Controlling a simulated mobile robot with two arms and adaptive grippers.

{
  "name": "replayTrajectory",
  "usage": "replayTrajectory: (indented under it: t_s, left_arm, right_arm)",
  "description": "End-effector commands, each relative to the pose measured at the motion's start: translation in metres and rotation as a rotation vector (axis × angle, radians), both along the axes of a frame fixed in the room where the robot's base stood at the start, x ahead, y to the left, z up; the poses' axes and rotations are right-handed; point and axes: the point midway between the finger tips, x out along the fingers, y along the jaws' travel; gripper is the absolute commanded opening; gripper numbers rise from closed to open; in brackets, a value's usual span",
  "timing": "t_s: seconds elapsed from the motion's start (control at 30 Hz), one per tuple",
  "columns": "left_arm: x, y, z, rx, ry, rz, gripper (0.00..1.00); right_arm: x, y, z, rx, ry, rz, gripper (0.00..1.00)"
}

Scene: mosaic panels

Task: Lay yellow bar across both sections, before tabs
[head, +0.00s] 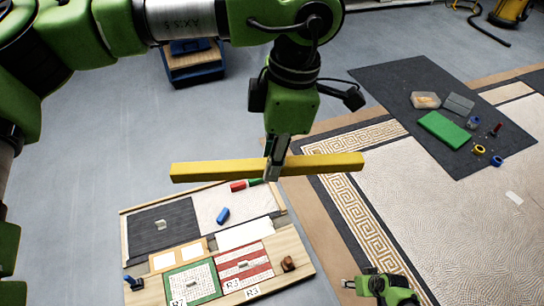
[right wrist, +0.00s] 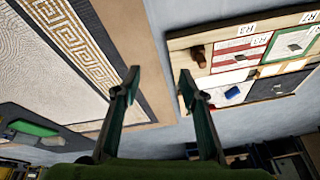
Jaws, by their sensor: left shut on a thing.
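A long yellow bar (head: 215,171) is held roughly level in the air. My left gripper (head: 276,160) is shut on the bar near its middle, from above. In the head view the bar shows above the far edge of a wooden board and over part of the patterned mosaic floor. The board has a dark section (head: 180,232), a pale section (head: 222,198), a green-framed panel (head: 193,285) and a red-striped panel (head: 243,266). My right gripper (head: 378,287) is low in the head view. In the right wrist view it (right wrist: 158,85) is open and empty. I cannot tell which parts are the tabs.
A blue piece (head: 223,215) and a red piece (head: 238,187) lie on the board; a brown knob (head: 289,263) stands at its right. A dark mat (head: 400,85) at the back right holds a green block (head: 444,131) and several small items. The patterned mosaic (head: 440,215) is mostly clear.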

Motion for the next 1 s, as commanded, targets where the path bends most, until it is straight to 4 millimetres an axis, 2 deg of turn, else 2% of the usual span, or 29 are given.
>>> replayTrajectory:
  t_s: [0.03, 0.2, 0.4, 0.5, 0.6, 0.7, 0.87, 1.0]
  left_arm:
    - [0.0, 0.0, 0.0, 0.0, 0.0, 0.0, 0.0]
    - [0.0, 0.0, 0.0, 0.0, 0.0, 0.0, 0.0]
    - [0.0, 0.0, 0.0, 0.0, 0.0, 0.0, 0.0]
    - [0.0, 0.0, 0.0, 0.0, 0.0, 0.0, 0.0]
    - [0.0, 0.0, 0.0, 0.0, 0.0, 0.0, 0.0]
    - [0.0, 0.0, 0.0, 0.0, 0.0, 0.0, 0.0]
    - [0.0, 0.0, 0.0, 0.0, 0.0, 0.0, 0.0]
    - [0.001, 0.001, -0.007, 0.0, 0.001, -0.002, 0.0]
  right_arm:
    - [-0.028, 0.004, -0.017, -0.021, 0.03, 0.001, 0.39]
    - [-0.111, 0.014, -0.058, -0.092, 0.099, 0.029, 0.39]
    - [-0.204, 0.037, -0.088, -0.137, 0.162, 0.093, 0.39]
    - [-0.238, 0.048, -0.095, -0.145, 0.181, 0.125, 0.39]
    - [-0.261, 0.057, -0.099, -0.146, 0.193, 0.147, 0.39]
    - [-0.274, 0.062, -0.1, -0.146, 0.201, 0.162, 0.39]
    - [-0.279, 0.064, -0.101, -0.146, 0.202, 0.168, 0.39]
    - [-0.27, 0.066, -0.104, -0.144, 0.184, 0.168, 0.39]
